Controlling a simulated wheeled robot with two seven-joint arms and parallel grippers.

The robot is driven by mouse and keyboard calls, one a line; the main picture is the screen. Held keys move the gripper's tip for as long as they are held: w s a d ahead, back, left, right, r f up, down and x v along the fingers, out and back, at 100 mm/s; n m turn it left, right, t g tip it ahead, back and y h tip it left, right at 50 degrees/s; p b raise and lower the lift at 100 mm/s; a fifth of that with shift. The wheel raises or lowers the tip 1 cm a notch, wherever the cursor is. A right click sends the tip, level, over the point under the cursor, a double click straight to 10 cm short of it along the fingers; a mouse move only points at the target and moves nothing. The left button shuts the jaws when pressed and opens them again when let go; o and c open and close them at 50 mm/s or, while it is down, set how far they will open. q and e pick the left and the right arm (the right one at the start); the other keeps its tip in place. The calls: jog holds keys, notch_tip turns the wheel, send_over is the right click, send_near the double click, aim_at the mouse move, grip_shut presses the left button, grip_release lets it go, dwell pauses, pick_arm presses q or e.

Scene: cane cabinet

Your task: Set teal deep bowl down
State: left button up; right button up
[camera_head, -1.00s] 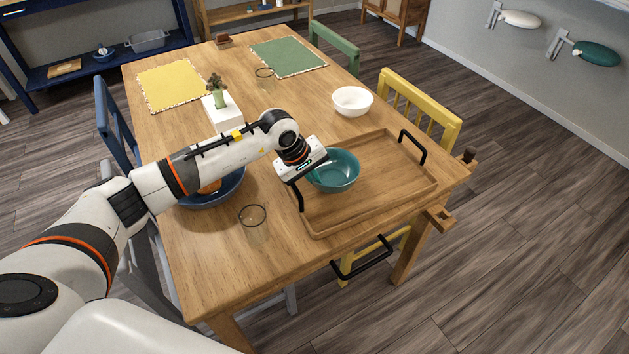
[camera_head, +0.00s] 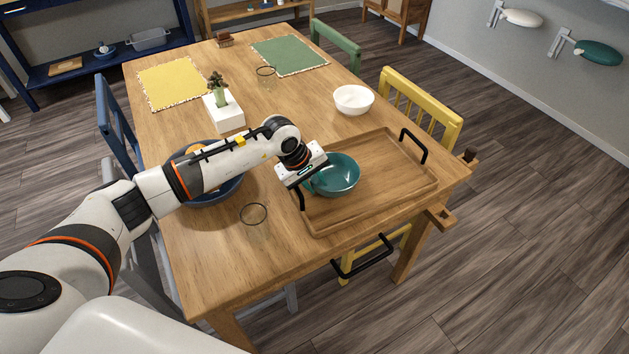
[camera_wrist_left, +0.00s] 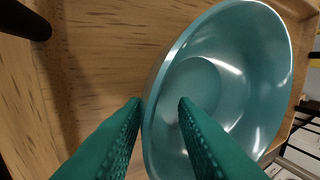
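The teal deep bowl (camera_head: 340,178) sits at the left part of the wooden tray (camera_head: 390,180) and looks upright, with its base on or very near the tray floor. My left gripper (camera_head: 306,180) is at the bowl's left rim. In the left wrist view, its two green textured fingertips (camera_wrist_left: 160,103) stand apart on either side of the rim of the bowl (camera_wrist_left: 255,70). One finger is outside and one inside, with a visible gap between them. The lower part of the bowl's outside is hidden there. My right gripper is not in view.
A black tray handle (camera_head: 414,146) rises at the far right, another stands near my gripper. A white bowl (camera_head: 353,100) is behind the tray. A clear glass (camera_head: 254,216) and a dark blue bowl (camera_head: 222,190) are to the left. The tray's right side is clear.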

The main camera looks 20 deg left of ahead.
pick_arm(q)
jog(key=shift+a+r, duration=0.15)
jog(key=shift+r, duration=0.35)
jog(key=b+v, duration=0.1)
jog(key=v, duration=1)
jog(key=shift+s+b, duration=0.15)
jog(key=shift+b, duration=0.25)
